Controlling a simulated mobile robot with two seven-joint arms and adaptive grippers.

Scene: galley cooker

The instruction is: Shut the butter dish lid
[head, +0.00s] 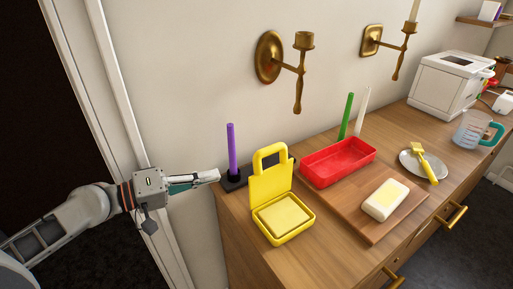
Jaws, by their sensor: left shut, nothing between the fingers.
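The yellow butter dish (287,237) stands near the left end of the wooden counter. Its lid (269,188) is open, standing about upright at the back edge, with a loop handle at the top. A pale yellow square block (284,215) lies in the base. My left gripper (214,175) comes in from the left, shut and empty. In the picture it is left of the lid, apart from it, close to the black holder of a purple stick. My right gripper is not in view.
A purple stick (232,150) stands just right of my left gripper, behind the dish. A red tray (338,165) and a board (372,229) with a butter block (386,200) are to the right. Brass candle holders (299,78) jut from the wall above.

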